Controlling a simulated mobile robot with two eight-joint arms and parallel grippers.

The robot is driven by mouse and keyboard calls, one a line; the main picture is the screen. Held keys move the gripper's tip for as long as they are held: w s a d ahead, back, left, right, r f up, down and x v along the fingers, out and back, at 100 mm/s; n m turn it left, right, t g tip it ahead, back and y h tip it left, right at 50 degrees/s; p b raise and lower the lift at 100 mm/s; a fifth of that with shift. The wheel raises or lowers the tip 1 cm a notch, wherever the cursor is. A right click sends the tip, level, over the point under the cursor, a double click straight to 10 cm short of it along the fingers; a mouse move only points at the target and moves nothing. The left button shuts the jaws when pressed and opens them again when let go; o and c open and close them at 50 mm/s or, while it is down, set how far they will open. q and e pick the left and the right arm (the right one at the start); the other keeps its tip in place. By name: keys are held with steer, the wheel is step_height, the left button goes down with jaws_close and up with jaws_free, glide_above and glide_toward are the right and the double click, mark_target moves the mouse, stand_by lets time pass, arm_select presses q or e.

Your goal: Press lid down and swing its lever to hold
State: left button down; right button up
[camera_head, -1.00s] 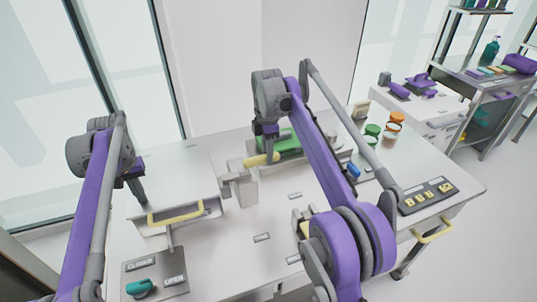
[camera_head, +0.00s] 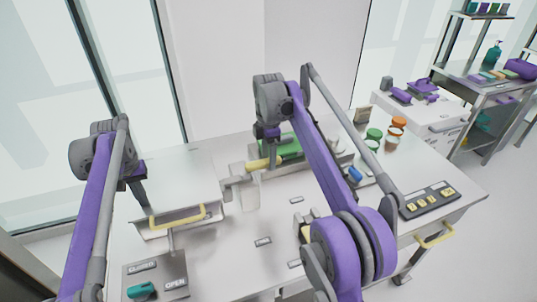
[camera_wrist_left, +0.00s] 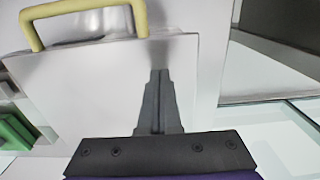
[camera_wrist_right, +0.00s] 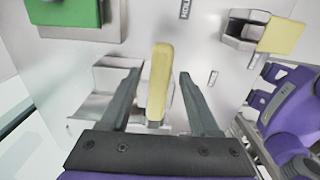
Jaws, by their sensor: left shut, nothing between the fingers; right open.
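The steel lid (camera_head: 185,180) with a yellow handle (camera_head: 180,217) lies nearly flat at the left of the bench. My left gripper (camera_head: 149,212) is shut and empty, its tips down at the lid's front left. In the left wrist view the shut fingers (camera_wrist_left: 160,72) point at the plain lid plate (camera_wrist_left: 85,90); they look in contact, but I cannot be certain. The lever's yellow grip (camera_head: 259,164) is on a steel bracket right of the lid. My right gripper (camera_head: 271,164) is open. In the right wrist view its fingers (camera_wrist_right: 158,73) stand either side of the yellow grip (camera_wrist_right: 159,85).
A panel (camera_head: 165,272) with a teal knob (camera_head: 141,291) and CLOSED and OPEN labels is at front left. A green block (camera_head: 292,143) is behind my right gripper. Jars (camera_head: 373,135) and a button panel (camera_head: 430,198) are at the right. My right arm hides part of the bench.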

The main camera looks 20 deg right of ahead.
arm_select(q)
steer(key=shift+d+f, duration=0.1)
steer(key=shift+f, duration=0.1)
arm_select(e)
step_height(320, 180, up, 6)
steer(key=shift+s+r, duration=0.15)
steer(key=shift+r, duration=0.5)
arm_select(q)
steer(key=shift+r, duration=0.1)
arm_select(e)
steer(key=shift+r, duration=0.15)
arm_select(q)
steer(key=shift+w+r+p, duration=0.1)
steer(key=shift+r+p, duration=1.95)
steer(key=shift+r, duration=1.5)
arm_select(e)
step_height(320, 180, up, 6)
steer(key=w, duration=0.1)
steer(key=shift+w+r, duration=0.15)
steer(key=shift+w, duration=0.05)
